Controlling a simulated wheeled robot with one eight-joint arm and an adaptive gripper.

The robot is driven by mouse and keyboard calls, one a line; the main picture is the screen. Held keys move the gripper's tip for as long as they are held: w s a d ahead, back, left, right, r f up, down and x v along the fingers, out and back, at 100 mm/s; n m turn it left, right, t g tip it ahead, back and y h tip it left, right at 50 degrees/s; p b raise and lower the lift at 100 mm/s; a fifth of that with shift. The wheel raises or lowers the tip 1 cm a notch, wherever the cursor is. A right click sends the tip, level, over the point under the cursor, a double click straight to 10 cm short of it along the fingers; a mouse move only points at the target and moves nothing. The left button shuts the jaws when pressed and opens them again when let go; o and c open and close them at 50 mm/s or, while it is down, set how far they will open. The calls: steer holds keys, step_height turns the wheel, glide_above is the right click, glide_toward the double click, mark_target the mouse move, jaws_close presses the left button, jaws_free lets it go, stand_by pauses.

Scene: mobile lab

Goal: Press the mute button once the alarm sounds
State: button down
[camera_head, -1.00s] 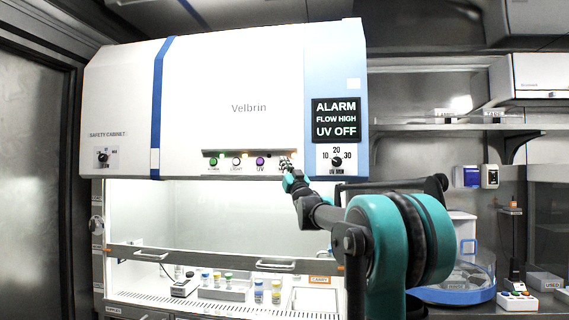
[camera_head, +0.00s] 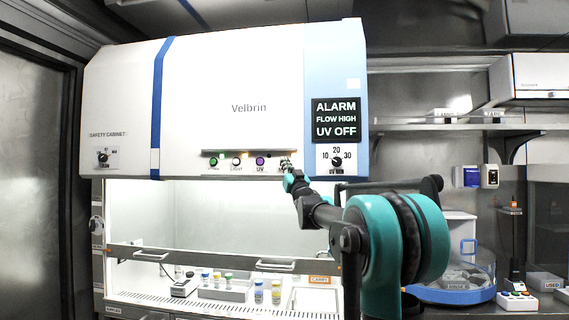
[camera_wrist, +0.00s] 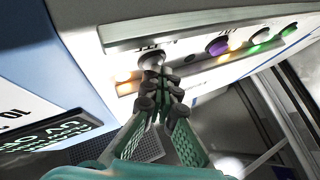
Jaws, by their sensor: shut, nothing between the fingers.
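The white safety cabinet (camera_head: 230,75) has a row of buttons along its lower front edge. A dark display (camera_head: 336,120) reads ALARM, FLOW HIGH, UV OFF. My gripper (camera_head: 287,168) is shut and empty at the right end of the row and hides the button there, with its label, in the head view. In the wrist view, a pale round button (camera_wrist: 151,60) stands just beyond the fingertips of my gripper (camera_wrist: 160,88). The tips overlap its lower edge; I cannot tell whether they touch it.
A green button (camera_head: 213,162), a white one (camera_head: 236,162) and a purple one (camera_head: 260,162) lie left of my gripper. A black timer knob (camera_head: 337,160) is to its right. Below, several vials (camera_head: 259,290) stand inside the cabinet.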

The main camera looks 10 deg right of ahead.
steer(key=shift+s, duration=0.1)
steer(key=shift+s+a, duration=0.3)
steer(key=shift+s, duration=0.5)
steer(key=s, duration=0.1)
steer(key=s+a, duration=0.1)
steer(key=s, duration=0.2)
steer(key=shift+s+a, duration=0.25)
steer(key=shift+s, duration=0.15)
stand_by(0.7)
